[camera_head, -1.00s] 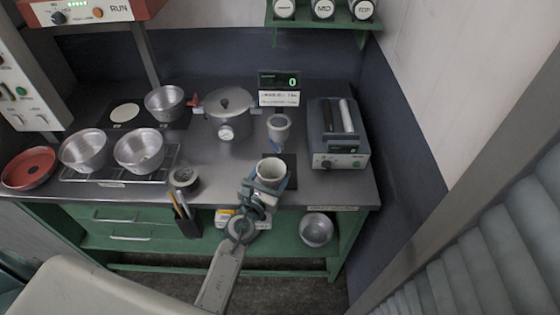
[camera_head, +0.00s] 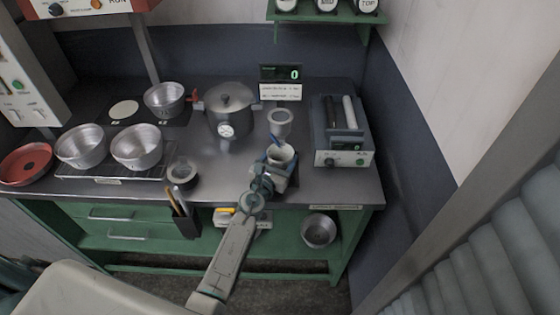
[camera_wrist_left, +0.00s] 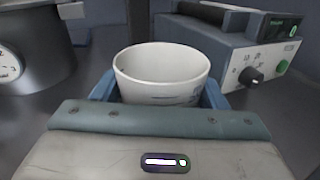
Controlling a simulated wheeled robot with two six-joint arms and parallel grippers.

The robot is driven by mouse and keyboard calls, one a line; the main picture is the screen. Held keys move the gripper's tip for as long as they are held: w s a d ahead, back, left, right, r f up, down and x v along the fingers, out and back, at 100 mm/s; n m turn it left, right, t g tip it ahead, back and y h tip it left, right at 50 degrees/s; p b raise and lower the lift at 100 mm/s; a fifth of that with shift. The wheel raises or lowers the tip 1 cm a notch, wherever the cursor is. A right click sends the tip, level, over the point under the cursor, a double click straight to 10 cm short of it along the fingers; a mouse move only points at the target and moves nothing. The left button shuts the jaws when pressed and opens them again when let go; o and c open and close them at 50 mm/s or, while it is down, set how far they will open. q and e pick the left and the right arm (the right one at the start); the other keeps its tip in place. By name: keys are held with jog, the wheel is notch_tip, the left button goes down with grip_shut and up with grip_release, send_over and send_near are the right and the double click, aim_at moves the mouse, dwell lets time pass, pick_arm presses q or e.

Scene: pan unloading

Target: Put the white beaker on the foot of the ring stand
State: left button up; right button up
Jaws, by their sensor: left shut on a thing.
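The white beaker (camera_head: 282,157) is upright between the fingers of my left gripper (camera_head: 280,167), which is shut on it. In the left wrist view the beaker (camera_wrist_left: 160,90) sits between the blue fingers, its open rim facing up. A pale funnel-like cup (camera_head: 280,120) stands just behind the beaker and looks like part of the ring stand. The stand's foot is mostly hidden by my gripper and the beaker, so I cannot tell whether the beaker touches it. My right gripper is not in view.
A lidded pot (camera_head: 229,122) stands left of the cup, and a grey device (camera_head: 341,140) stands to the right. Metal bowls (camera_head: 137,148) sit on a rack at the left. A small round dark container (camera_head: 183,174) is near the front edge of the bench (camera_head: 225,180).

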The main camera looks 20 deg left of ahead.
pick_arm(q)
jog(key=shift+f, duration=0.15)
jog(key=o, duration=1)
jog(key=shift+r, duration=0.3)
jog(key=s, duration=0.4)
jog(key=s+a, duration=0.1)
jog(key=s, duration=0.7)
jog(key=shift+a+b, duration=0.2)
jog(key=shift+b, duration=0.1)
